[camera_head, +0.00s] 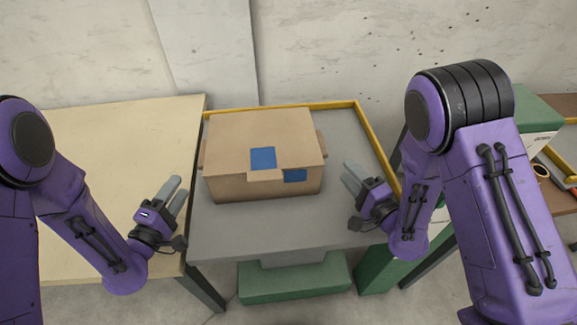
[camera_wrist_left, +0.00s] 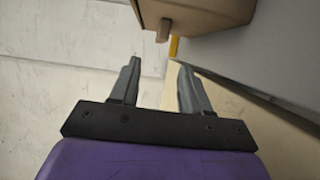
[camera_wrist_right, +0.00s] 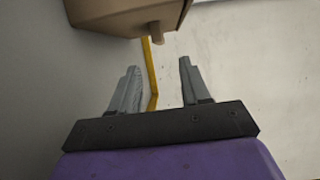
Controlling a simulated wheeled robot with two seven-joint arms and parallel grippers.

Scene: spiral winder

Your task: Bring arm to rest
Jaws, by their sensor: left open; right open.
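A closed cardboard box (camera_head: 230,135) with blue patches on its top and front edge sits on the grey work surface. A small tab sticks out from each of its sides. My left gripper (camera_head: 178,188) is open and empty, to the left of the box and apart from it. My right gripper (camera_head: 350,172) is open and empty, to the right of the box and apart from it. The box shows at the top of the left wrist view (camera_wrist_left: 210,14) and of the right wrist view (camera_wrist_right: 120,14), beyond the empty fingers.
The grey surface (camera_head: 230,228) has a yellow rail (camera_head: 377,143) along its back and right edges. A pale wooden table (camera_head: 110,135) is on the left, its visible top clear. Green machine parts (camera_head: 295,280) are below the front and at the right. A concrete wall (camera_head: 330,50) stands behind.

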